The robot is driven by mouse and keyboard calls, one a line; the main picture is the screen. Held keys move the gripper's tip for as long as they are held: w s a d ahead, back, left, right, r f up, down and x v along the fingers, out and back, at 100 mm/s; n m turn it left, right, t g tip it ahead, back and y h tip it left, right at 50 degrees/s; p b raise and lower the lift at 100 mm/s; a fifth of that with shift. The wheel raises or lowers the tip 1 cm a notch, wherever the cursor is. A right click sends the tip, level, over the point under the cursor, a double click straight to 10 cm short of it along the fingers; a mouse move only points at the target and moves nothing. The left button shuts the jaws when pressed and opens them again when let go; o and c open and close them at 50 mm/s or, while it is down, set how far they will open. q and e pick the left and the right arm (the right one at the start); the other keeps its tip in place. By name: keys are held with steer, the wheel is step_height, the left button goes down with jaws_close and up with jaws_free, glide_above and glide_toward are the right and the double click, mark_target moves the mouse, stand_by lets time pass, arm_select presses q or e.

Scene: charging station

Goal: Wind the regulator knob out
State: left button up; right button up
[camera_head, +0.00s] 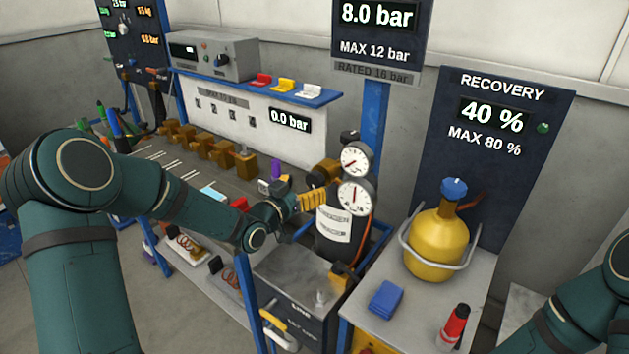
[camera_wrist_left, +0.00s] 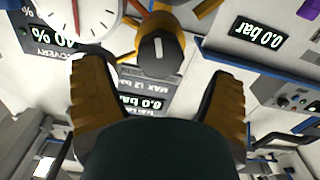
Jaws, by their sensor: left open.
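The regulator knob (camera_wrist_left: 158,58) is black with a white pointer line and sits on a brass body, seen end-on in the left wrist view. My left gripper (camera_wrist_left: 160,80) is open, with one yellow-brown finger on each side of the knob and a visible gap to both. In the head view my left gripper (camera_head: 314,198) is at the brass regulator (camera_head: 326,170), beside two round white gauges (camera_head: 355,195). There the knob is hard to make out behind the gripper. My right arm shows at the right edge, but its gripper is out of view.
A dark cylinder with a white label (camera_head: 333,226) stands under the gauges. Above is a display (camera_head: 378,18) reading 8.0 bar, MAX 12 bar. A workbench display (camera_head: 290,120) reads 0.0 bar.

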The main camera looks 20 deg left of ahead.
mark_target(313, 181)
arm_select(q)
steer(key=shift+x, duration=1.95)
steer(key=shift+c, duration=0.4)
steer(key=c, duration=1.1)
